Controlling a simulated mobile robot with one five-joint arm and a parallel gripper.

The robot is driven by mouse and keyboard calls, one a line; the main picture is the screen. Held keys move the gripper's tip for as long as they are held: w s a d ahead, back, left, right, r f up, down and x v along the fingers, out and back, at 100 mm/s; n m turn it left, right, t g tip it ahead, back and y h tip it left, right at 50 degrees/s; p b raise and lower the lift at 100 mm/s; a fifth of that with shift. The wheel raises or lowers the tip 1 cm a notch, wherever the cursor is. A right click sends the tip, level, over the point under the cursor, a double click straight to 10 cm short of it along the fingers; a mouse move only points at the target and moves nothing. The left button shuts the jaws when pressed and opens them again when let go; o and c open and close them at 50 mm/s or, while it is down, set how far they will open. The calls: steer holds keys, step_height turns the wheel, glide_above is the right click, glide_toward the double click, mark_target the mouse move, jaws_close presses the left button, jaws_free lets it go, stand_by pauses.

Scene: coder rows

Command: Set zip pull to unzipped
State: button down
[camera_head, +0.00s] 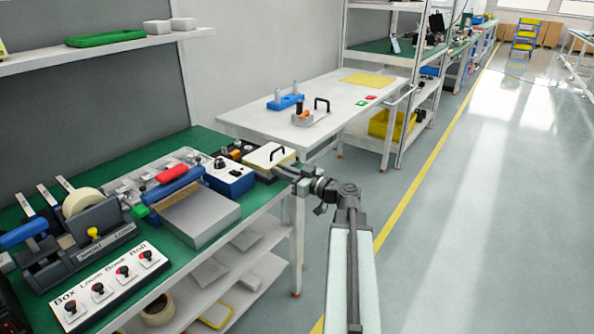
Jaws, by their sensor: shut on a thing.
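My gripper (287,172) is at the right end of the green bench, with my arm reaching in from the lower right. It is at the near right corner of a dark case with a cream top and a black handle (262,158). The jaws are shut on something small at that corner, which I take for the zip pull. The zip pull itself is hidden by the jaws and too small to make out, so I cannot tell its position along the zip.
Left of the case stand a blue box with a black knob (231,181), a grey block device (200,213), a tape dispenser (87,222) and a panel of knobs (110,285). A white table (322,90) stands behind. The floor (480,200) to the right is clear.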

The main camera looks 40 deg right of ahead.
steer(key=shift+s+a, duration=0.2)
steer(key=shift+a, duration=0.05)
steer(key=c, duration=1.4)
jaws_free()
steer(key=v, duration=0.8)
steer(key=shift+w, duration=0.1)
